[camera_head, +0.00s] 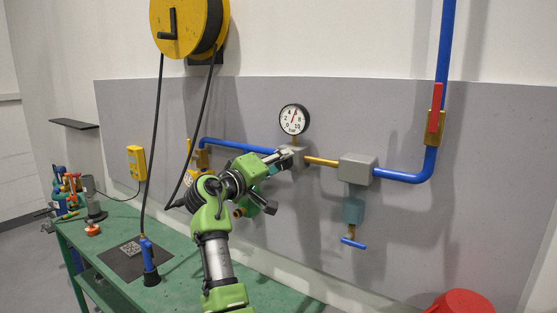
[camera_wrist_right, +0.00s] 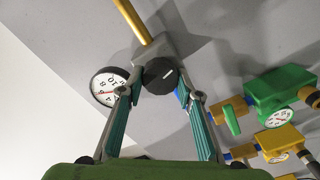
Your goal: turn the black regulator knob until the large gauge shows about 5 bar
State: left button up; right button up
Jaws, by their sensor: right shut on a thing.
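The large gauge (camera_head: 294,119) has a white dial and black rim and stands above the grey regulator body (camera_head: 299,158) on the wall pipe. Its red needle points nearly straight up, between the 4 and the 6; the exact reading is too small to tell. In the wrist view the gauge (camera_wrist_right: 108,87) appears upside down, left of the fingers. The black regulator knob (camera_wrist_right: 160,76) bears a white mark. My right gripper (camera_wrist_right: 160,88) is shut on the knob, one fingertip on each side. In the head view my right gripper (camera_head: 280,156) largely hides the knob. My left gripper is not in view.
A grey block (camera_head: 357,169) with a teal bowl stands right of the regulator. A blue pipe with a red-handled valve (camera_head: 436,108) rises farther right. A black hose hangs from the yellow reel (camera_head: 186,25) near my arm. A green bench (camera_head: 190,290) lies below.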

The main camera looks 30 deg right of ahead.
jog(key=shift+d+n+p, duration=0.1)
jog(key=shift+n+p, duration=1)
jog(key=shift+n, duration=1)
jog(key=o, duration=1.1)
jog(key=shift+d, duration=0.2)
